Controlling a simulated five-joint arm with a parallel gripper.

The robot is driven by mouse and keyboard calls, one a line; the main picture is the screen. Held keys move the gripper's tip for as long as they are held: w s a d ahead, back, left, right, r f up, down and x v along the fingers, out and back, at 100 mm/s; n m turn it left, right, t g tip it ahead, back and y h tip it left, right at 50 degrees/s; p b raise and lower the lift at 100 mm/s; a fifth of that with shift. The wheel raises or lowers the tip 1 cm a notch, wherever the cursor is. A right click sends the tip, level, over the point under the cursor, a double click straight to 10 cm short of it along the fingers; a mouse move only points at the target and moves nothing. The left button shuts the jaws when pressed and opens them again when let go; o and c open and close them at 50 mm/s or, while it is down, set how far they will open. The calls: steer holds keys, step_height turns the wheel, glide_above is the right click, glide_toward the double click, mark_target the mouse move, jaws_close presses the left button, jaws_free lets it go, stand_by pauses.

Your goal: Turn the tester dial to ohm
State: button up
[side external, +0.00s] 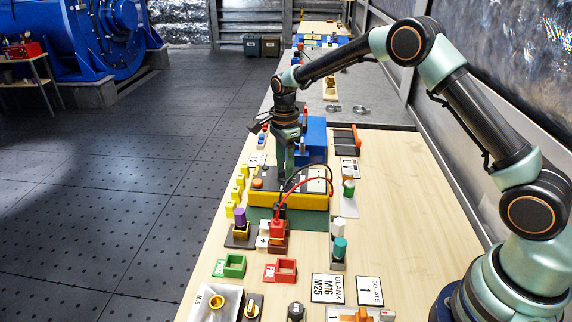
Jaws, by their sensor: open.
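The tester (290,200) is a yellow box with a dark face, lying on a green mat (259,214) on the wooden bench. An orange round part (258,183) shows at the left of its face, and pale labelled patches are at the right. I cannot make out the dial or its setting; the gripper may hide it. My gripper (284,172) is open and points down over the tester's face, right of the orange part. I cannot tell whether its tips touch anything. A red and a black lead (330,192) arch from the tester toward a red block (277,228) in front.
A blue box (313,140) stands close behind the gripper. Several yellow pieces (238,182) line the left. Green (231,265) and red (281,270) frames lie nearer. Bare wood is at right (410,200).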

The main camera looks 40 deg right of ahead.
jaws_close()
steer(key=shift+n, duration=3.3)
steer(key=shift+r, duration=0.1)
jaws_free()
